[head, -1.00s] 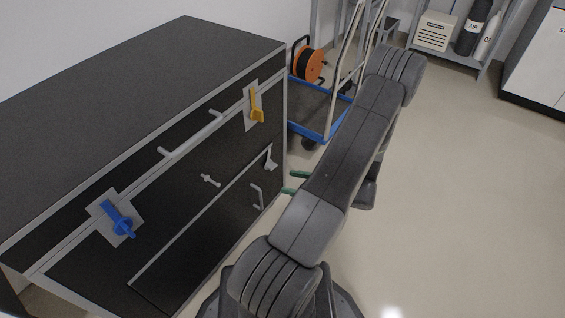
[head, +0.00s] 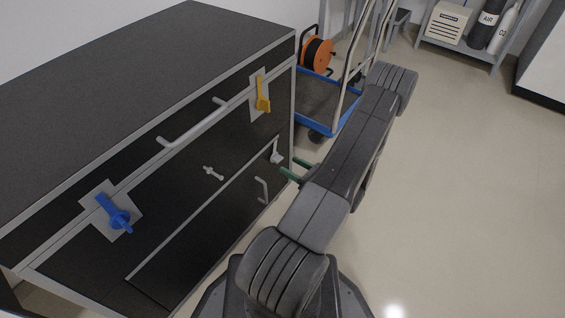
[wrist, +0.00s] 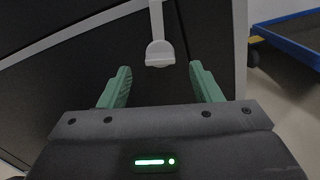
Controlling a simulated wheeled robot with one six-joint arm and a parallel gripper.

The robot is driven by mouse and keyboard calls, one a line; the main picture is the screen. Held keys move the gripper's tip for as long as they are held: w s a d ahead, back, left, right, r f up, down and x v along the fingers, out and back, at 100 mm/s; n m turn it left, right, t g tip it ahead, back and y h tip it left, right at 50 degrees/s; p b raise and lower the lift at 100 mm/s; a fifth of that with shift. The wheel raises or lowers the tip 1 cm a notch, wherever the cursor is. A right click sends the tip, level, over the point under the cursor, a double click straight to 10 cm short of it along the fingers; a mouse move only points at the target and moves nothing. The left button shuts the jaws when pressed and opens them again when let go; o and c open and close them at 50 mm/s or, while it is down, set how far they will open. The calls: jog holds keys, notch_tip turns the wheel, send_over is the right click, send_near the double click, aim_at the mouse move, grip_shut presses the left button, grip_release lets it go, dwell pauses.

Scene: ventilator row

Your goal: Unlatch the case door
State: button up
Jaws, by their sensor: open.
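The black case (head: 130,75) with pale edging stands at the left. On its front are a blue latch (head: 116,217) at the left and a yellow latch (head: 263,95) at the right, each on a light plate. A small grey latch (head: 277,152) sits low near the right edge; in the wrist view this pale tab (wrist: 158,50) hangs just ahead of my gripper. My gripper (head: 293,170) has green fingers, spread apart and empty, close to the front panel. In the wrist view my gripper (wrist: 160,85) has the tab ahead, between the finger lines, apart from both.
A long bar handle (head: 190,125), a small grey knob (head: 213,173) and a lower pull handle (head: 261,190) stick out from the front. A blue trolley (head: 330,105) with an orange reel stands beyond the case. Open floor (head: 455,190) lies to the right.

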aim_at(281, 160)
jog(key=shift+b+x, duration=0.35)
jog(key=shift+x, duration=2.1)
